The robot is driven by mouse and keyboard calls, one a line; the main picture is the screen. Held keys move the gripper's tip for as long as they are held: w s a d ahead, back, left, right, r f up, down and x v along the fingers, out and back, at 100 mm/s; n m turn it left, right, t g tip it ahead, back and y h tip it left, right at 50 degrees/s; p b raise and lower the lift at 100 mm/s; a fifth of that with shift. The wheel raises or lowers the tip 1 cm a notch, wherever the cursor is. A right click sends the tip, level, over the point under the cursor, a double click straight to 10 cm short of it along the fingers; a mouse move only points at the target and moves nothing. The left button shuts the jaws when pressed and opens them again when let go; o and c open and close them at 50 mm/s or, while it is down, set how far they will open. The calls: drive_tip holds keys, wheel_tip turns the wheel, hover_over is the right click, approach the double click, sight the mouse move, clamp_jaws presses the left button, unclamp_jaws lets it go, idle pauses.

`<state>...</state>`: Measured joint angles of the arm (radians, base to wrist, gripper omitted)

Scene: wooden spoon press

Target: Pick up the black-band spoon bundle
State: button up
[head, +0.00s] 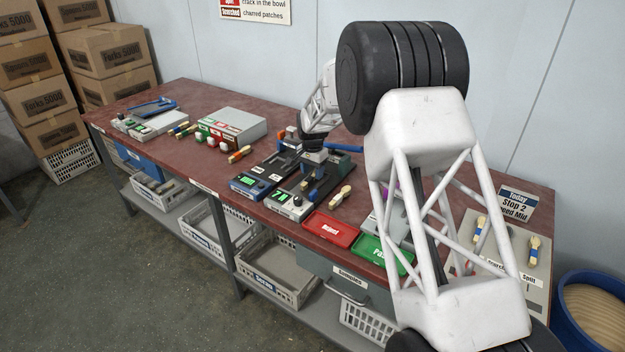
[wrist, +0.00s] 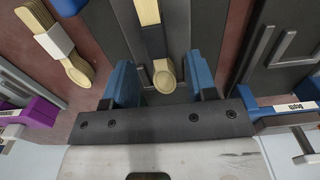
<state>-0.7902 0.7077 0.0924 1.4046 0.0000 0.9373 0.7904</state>
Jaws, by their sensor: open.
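In the wrist view a pale wooden spoon bundle (wrist: 165,76) lies in a dark grey channel, its bowl end between my blue fingertips. A dark stretch between its bowl and handle looks like a black band, though it blends with the channel. My gripper (wrist: 162,84) is open, one fingertip on each side of the bowl end; I cannot tell whether they touch it. In the head view my gripper (head: 314,150) is over the dark press fixture (head: 325,178), and the bundle there cannot be made out.
A white-band spoon bundle (wrist: 60,42) lies left of the channel. A red tray (head: 331,229) and a green tray (head: 382,257) sit at the table's front edge. Grey devices with green displays (head: 292,205) stand close by. Bare table (head: 205,172) shows farther left.

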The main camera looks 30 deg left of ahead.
drive_tip(key=shift+f, duration=1)
clamp_jaws()
drive_tip(key=shift+r, duration=0.15)
drive_tip(key=shift+r, duration=1.45)
drive_tip(key=shift+s+d+r, duration=0.1)
drive_tip(key=shift+r, duration=0.15)
drive_tip(key=s+d, duration=0.3)
drive_tip(key=s+d+r, duration=0.1)
drive_tip(key=s+d, duration=0.7)
drive_tip(key=shift+s+r, duration=0.1)
drive_tip(key=shift+r, duration=0.05)
